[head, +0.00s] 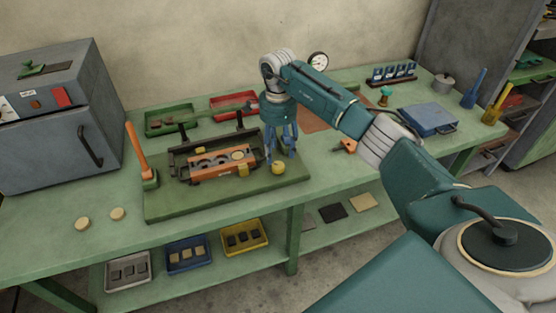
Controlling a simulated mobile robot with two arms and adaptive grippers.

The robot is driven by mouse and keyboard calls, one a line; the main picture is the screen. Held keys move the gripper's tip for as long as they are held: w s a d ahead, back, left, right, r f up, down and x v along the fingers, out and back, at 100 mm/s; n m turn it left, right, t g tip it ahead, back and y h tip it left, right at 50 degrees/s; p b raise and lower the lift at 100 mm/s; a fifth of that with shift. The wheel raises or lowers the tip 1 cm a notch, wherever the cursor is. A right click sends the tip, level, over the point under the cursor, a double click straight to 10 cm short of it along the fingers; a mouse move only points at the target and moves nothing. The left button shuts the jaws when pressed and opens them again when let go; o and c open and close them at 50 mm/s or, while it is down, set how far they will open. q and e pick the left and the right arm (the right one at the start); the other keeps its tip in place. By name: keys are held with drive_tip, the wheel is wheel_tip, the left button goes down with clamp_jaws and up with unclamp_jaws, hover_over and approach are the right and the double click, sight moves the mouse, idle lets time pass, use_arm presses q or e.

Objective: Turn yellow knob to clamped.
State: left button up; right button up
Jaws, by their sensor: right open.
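The yellow knob (278,168) sits on the right part of the green base plate (180,208), beside an orange fixture (208,174) held in a dark frame. My right gripper (281,154) points down just above and behind the knob, with its blue fingers apart. The fingers appear very close to the knob; I cannot tell whether they touch it. An orange lever (137,152) stands upright at the left of the plate. My left gripper is out of view.
A grey oven-like box (55,125) stands at the left. Green (168,120) and red (234,104) trays lie behind the plate. A blue case (430,119) is to the right. Two round yellowish discs lie at the front left, with clear bench around them.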

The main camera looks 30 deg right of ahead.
sight(278, 165)
wheel_tip(278, 165, down, 6)
drive_tip(key=shift+r+p, duration=0.1)
drive_tip(key=shift+p, duration=0.4)
drive_tip(key=c, duration=1.1)
drive_tip(key=shift+c, duration=0.2)
